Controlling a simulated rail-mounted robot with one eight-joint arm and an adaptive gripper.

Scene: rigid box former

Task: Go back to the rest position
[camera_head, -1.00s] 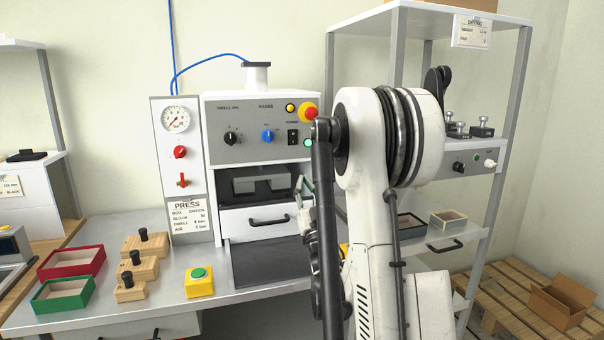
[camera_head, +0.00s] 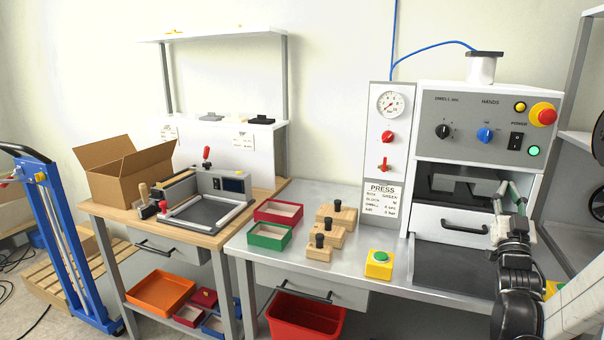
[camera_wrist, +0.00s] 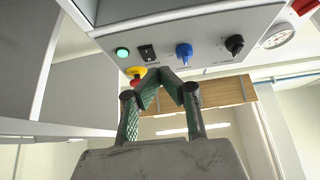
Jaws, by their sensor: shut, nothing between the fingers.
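My gripper (camera_head: 511,197) is at the right of the head view, in front of the press (camera_head: 470,130), by its white drawer front. In the wrist view my gripper (camera_wrist: 166,74) has its green-padded fingers meeting at the tips, with nothing between them. Behind them is the press panel (camera_wrist: 200,45) with a green lamp, a power switch, a blue knob and a black knob. I cannot tell from the head view how far the fingers are from the drawer. My forearm fills the lower right corner of the head view.
Left of the press are a yellow button box (camera_head: 379,265), several wooden blocks (camera_head: 330,232), a red tray (camera_head: 278,212) and a green tray (camera_head: 268,237). A wooden bench (camera_head: 240,213) holds a cardboard box (camera_head: 128,175) and a fixture. A blue trolley (camera_head: 65,240) stands far left.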

